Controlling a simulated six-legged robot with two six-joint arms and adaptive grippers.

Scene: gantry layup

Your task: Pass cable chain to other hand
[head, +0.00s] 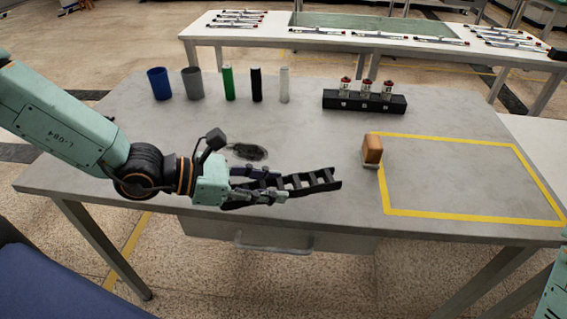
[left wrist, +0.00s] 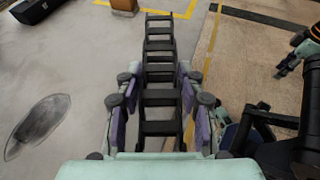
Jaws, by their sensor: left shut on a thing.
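The black cable chain (head: 314,181) is a ladder-like strip of links. My left gripper (head: 268,186) is shut on it near one end, and the free end points right in the head view. In the left wrist view the chain (left wrist: 159,45) runs straight out between the fingers of my left gripper (left wrist: 152,95). The chain is over the front part of the grey table (head: 330,215); I cannot tell how high above it. My right gripper is not in the head view; part of an arm shows at the lower right edge.
A brown wooden-handled block (head: 372,150) stands at the left edge of a yellow taped rectangle (head: 470,217). A black rack (head: 364,103) holding small canisters, cups (head: 159,84) and upright cylinders (head: 257,85) stand at the back. A dark oval patch (head: 247,152) lies behind the gripper.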

